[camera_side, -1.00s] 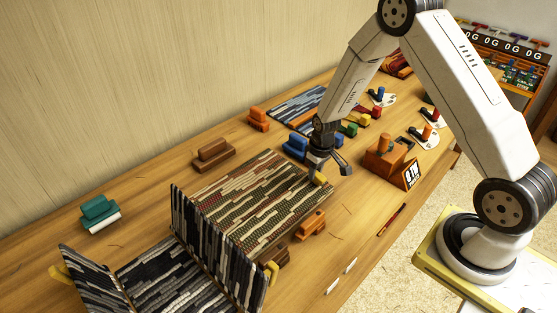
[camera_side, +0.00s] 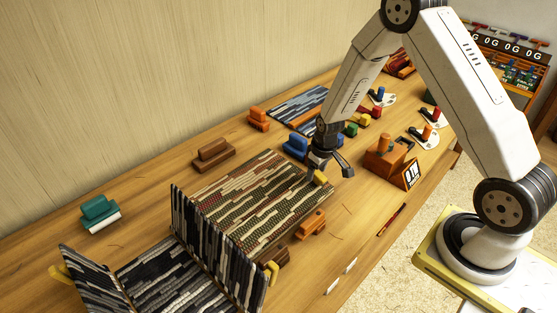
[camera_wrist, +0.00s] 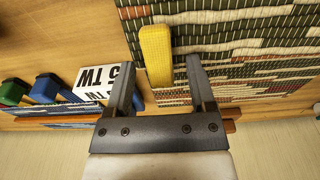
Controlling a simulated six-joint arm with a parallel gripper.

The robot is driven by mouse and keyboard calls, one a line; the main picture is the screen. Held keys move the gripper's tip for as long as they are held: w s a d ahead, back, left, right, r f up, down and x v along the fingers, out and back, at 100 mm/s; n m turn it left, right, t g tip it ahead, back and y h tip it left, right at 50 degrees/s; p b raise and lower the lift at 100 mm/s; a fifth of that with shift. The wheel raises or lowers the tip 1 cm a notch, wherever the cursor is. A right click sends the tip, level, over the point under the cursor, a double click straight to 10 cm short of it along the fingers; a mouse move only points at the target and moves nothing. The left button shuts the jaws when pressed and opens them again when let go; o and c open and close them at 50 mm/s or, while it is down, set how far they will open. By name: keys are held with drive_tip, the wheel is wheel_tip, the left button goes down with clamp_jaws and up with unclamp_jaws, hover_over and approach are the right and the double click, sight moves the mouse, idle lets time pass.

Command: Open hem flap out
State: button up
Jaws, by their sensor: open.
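A woven striped textile (camera_side: 258,195) lies flat on the table, with a yellow tab (camera_side: 320,178) at its right end. A dark striped panel (camera_side: 215,245) stands up along its left end, with a yellow tab (camera_side: 271,271) at the near corner. Another raised panel (camera_side: 95,280) is at the far left, with a yellow tab (camera_side: 61,273). I cannot tell which part is the hem flap. My gripper (camera_side: 330,168) is open and empty over the right end. In the wrist view the right-end tab (camera_wrist: 156,50) shows between its fingers (camera_wrist: 160,72); contact is unclear.
Blocks stand close around the textile: brown (camera_side: 213,154), orange (camera_side: 310,224) and blue (camera_side: 295,147). An orange box (camera_side: 385,162) with a sign is to the right. A teal block (camera_side: 99,208) is at the left. The front right table strip is mostly clear.

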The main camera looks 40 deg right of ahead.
drive_tip(key=shift+s+r, duration=0.15)
drive_tip(key=shift+r, duration=1.1)
drive_tip(key=shift+s+r, duration=0.2)
drive_tip(key=shift+r, duration=1.1)
drive_tip(key=shift+s+r, duration=0.15)
drive_tip(key=shift+r, duration=1.1)
drive_tip(key=shift+w, duration=0.1)
drive_tip(key=shift+w+g, duration=0.15)
drive_tip(key=shift+g, duration=0.65)
drive_tip(key=shift+f, duration=3.9)
clamp_jaws()
